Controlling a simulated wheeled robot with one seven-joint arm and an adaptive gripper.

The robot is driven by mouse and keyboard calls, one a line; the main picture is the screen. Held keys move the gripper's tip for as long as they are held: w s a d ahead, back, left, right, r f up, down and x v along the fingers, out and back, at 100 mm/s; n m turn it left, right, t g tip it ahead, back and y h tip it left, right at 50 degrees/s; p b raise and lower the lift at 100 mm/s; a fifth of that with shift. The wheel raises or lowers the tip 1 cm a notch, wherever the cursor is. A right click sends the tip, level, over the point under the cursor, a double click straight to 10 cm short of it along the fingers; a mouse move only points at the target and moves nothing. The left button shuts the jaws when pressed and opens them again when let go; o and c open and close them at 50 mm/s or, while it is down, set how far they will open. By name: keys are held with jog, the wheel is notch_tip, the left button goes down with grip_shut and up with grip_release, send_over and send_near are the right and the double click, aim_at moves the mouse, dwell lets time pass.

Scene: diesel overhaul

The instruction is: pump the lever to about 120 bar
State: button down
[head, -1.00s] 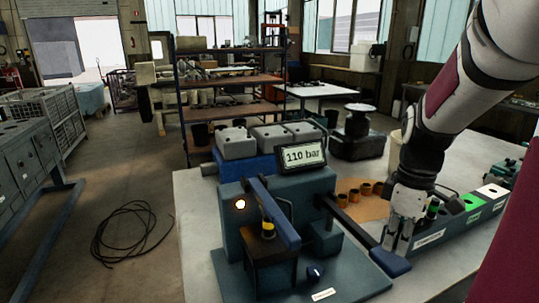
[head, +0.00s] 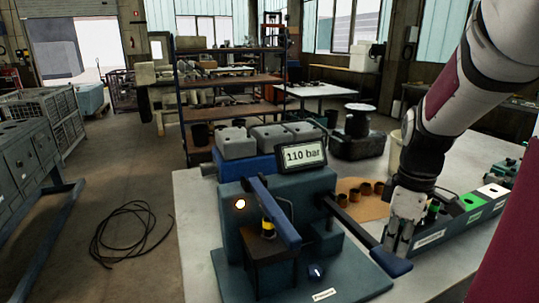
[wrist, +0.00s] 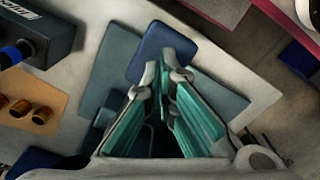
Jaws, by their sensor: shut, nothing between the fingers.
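The pump test stand (head: 285,210) is a teal block on a base plate at the front of the table. Its display (head: 301,156) reads 110 bar. The pump lever (head: 365,245) runs from the stand down to the right and ends in a blue grip (head: 392,265). My gripper (head: 400,245) is shut and empty, its fingertips right above the lever's grip in the head view. In the wrist view the blue grip (wrist: 160,48) lies just past the fingertips (wrist: 165,75). I cannot tell whether they touch it.
A labelled rack (head: 430,240) with green and white compartments stands close right of my gripper. Brown cups (head: 365,188) stand behind the lever.

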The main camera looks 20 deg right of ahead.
jog(key=shift+f+b, duration=0.4)
jog(key=shift+f, duration=0.55)
jog(key=shift+r, duration=0.1)
jog(key=shift+s+r+p, duration=0.25)
jog(key=shift+r+p, duration=0.35)
jog(key=shift+r, duration=0.05)
jog(key=shift+s+r+p, duration=0.2)
jog(key=shift+r+p, duration=0.35)
jog(key=shift+r, duration=0.05)
jog(key=shift+w, duration=0.1)
jog(key=shift+r+p, duration=1.65)
jog(key=shift+r, duration=0.35)
